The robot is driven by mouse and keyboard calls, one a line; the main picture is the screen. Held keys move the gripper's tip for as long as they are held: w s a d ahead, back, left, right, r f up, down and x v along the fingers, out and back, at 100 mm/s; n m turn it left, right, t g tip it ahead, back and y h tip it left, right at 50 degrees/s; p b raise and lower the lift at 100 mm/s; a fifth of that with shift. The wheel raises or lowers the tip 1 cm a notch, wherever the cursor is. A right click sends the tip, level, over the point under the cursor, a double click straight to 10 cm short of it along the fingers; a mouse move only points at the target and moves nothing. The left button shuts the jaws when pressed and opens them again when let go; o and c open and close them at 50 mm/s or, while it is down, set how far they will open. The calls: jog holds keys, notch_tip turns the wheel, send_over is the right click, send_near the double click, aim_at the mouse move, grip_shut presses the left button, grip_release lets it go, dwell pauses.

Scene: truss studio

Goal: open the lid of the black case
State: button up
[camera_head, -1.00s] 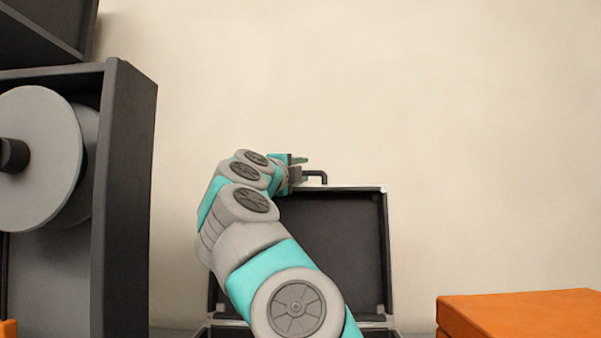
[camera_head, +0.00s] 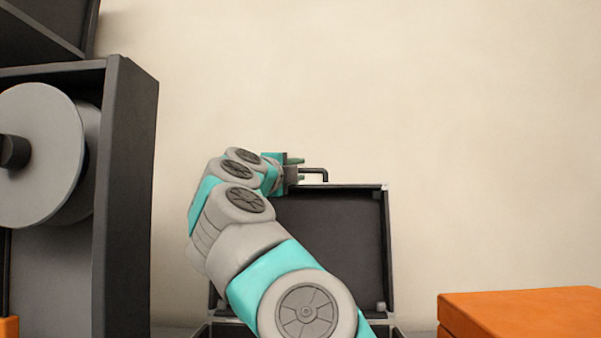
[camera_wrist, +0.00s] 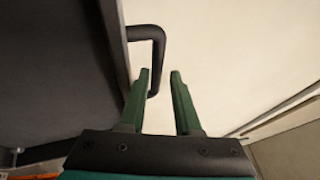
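The black case stands against the wall with its lid (camera_head: 345,240) raised upright; the dark inside of the lid faces me. It also shows at the left of the wrist view (camera_wrist: 55,75). A black bent handle (camera_head: 318,171) sticks up from the lid's top edge, and it shows in the wrist view (camera_wrist: 158,50) too. My gripper (camera_head: 301,170) is at the lid's top edge beside the handle. In the wrist view its two green fingers (camera_wrist: 160,75) are apart with nothing held between them; the handle's end is by the left finger. My arm hides the lid's left part and much of the base.
A dark shelf unit (camera_head: 125,200) with a grey reel (camera_head: 40,155) stands at the left. An orange box (camera_head: 525,312) is at the lower right. The wall (camera_head: 450,120) above and right of the lid is bare.

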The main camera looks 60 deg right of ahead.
jog(key=a, duration=0.3)
jog(key=a+f, duration=0.1)
jog(key=a, duration=0.1)
jog(key=shift+a, duration=0.15)
dwell(0.4)
